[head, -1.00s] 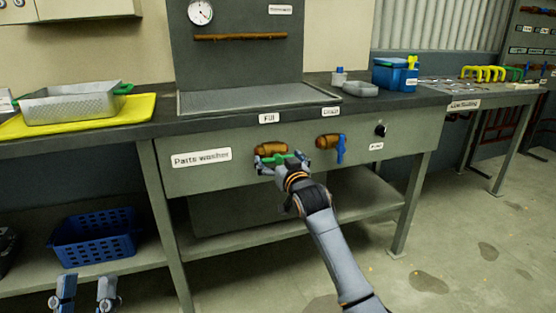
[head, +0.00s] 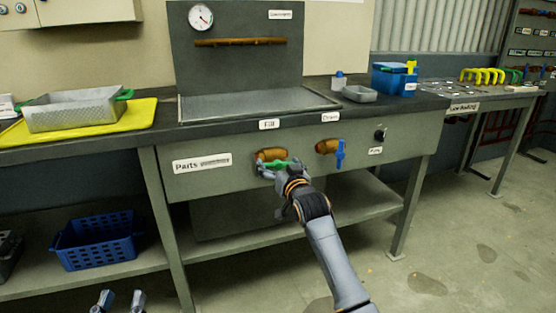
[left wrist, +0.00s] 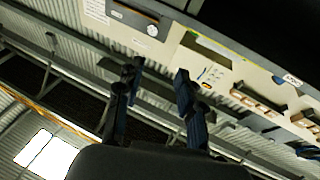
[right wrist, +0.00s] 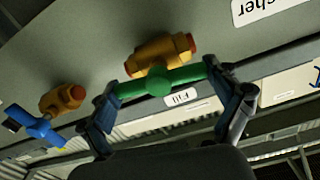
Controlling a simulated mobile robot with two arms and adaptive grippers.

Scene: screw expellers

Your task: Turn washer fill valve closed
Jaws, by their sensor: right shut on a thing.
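The washer fill valve has a brass body (head: 270,154) under the "Fill" label on the parts washer's front panel. Its green handle (right wrist: 160,83) lies crosswise in the right wrist view; it also shows in the head view (head: 278,164). My right gripper (right wrist: 166,88) is shut on the green handle, one finger at each end. In the head view the gripper (head: 275,172) partly hides the handle. My left gripper (head: 121,297) is low at the left, empty and away from the washer; its fingers stand apart in the left wrist view (left wrist: 158,75).
The drain valve's blue handle (head: 340,154) hangs down just right of the fill valve. A black knob (head: 380,134) is further right. A metal basket (head: 78,110) sits on a yellow mat (head: 140,112). A blue crate (head: 95,240) stands on the lower shelf.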

